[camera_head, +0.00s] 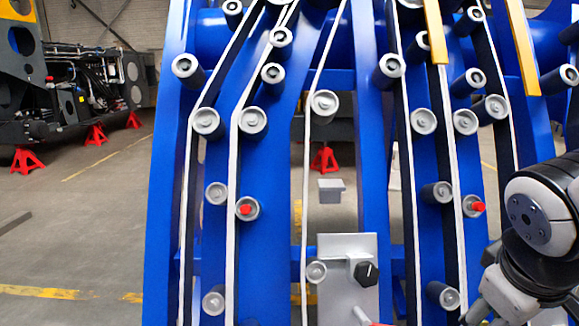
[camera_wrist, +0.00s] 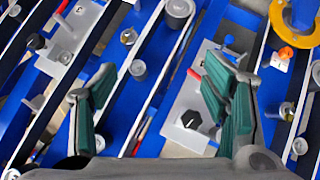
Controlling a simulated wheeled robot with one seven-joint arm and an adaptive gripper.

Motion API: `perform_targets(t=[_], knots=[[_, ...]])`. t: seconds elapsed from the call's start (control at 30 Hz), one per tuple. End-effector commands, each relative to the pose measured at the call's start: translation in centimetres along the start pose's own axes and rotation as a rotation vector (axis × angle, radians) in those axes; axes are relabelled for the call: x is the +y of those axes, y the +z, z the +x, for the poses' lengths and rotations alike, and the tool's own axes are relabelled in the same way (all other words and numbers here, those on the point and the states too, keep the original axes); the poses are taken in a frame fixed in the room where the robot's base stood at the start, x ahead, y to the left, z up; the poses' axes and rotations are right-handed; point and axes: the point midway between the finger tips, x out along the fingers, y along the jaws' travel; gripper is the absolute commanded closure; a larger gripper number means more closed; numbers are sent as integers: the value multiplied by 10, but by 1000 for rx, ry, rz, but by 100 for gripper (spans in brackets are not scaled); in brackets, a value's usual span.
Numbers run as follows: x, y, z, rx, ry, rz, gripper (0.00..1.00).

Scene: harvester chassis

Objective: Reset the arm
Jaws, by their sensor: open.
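My arm (camera_head: 535,225) shows at the right edge of the head view, in front of the right side of the blue harvester chassis (camera_head: 270,190). Its lower end runs out of the frame at the bottom right. In the wrist view my gripper (camera_wrist: 160,82) is open, with green-padded fingers spread wide apart. Nothing is held between them. Behind the fingers lie the blue chassis, grey rollers (camera_wrist: 179,10) and belts. A grey plate with a black knob (camera_wrist: 191,119) shows beside the right finger.
Pale belts run over several grey rollers (camera_head: 324,103). A grey plate (camera_head: 347,250) with a black knob (camera_head: 366,273) sits low in the middle. Yellow bars (camera_head: 522,45) hang at the upper right. Open floor (camera_head: 80,220) lies left, with red stands (camera_head: 27,160) under dark machinery behind.

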Motion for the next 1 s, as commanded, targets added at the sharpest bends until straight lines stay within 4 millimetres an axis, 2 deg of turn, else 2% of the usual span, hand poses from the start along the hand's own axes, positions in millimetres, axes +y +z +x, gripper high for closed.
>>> perform_targets(t=[0.03,0.1,0.43,0.77,1.0], knots=[[-16,14,-12,-19,-41,53,32],[-36,32,-25,-57,-103,120,32],[-115,101,-78,-214,-367,283,32],[-92,84,-121,-162,-353,294,32],[-69,70,-170,-94,-341,304,32]])
